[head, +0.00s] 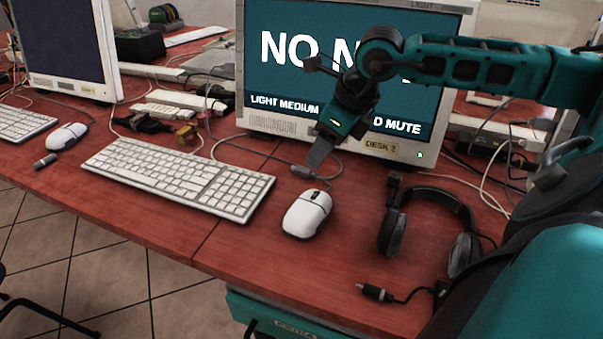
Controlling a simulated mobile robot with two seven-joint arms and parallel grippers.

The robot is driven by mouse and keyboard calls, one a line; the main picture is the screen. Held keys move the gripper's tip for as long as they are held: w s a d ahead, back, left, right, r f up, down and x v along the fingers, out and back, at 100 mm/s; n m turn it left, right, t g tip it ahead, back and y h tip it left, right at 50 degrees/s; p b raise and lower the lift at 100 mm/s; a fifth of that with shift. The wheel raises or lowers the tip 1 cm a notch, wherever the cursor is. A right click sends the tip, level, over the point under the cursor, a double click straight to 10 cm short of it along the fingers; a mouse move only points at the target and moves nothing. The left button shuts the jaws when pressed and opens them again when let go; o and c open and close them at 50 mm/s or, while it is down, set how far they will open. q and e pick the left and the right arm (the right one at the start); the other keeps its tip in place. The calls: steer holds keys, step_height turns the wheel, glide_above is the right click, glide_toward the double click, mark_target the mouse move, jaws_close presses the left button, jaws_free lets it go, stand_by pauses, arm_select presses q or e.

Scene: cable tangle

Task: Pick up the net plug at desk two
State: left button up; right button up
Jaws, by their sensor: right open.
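The monitor labelled DESK 2 (392,147) stands at the back centre. A small grey plug-like cable end (302,171) lies on the red desk in front of it, behind the white mouse; I cannot tell for sure that it is the net plug. A grey cable runs from it to the left. My right gripper (319,153) reaches in from the right and points down, just above and beside this cable end. It is open, and no object shows in it. One finger shows clearly; the other is hard to make out. My left gripper is not in view.
A white keyboard (178,178) and a mouse (307,214) lie in front. A black headset (394,228) and its black jack plug (374,292) lie at right. Adapters with coloured ends (186,135) and cables clutter the left back. The desk's front middle is clear.

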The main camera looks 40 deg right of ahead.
mark_target(310, 171)
steer(key=shift+d+b+x, duration=0.15)
steer(key=shift+b+x, duration=0.15)
steer(key=shift+x, duration=1.25)
steer(key=shift+d+b+x, duration=0.15)
steer(key=shift+b+x, duration=0.15)
steer(key=shift+x, duration=1.25)
steer(key=shift+w, duration=0.15)
steer(key=shift+c, duration=0.2)
jaws_close()
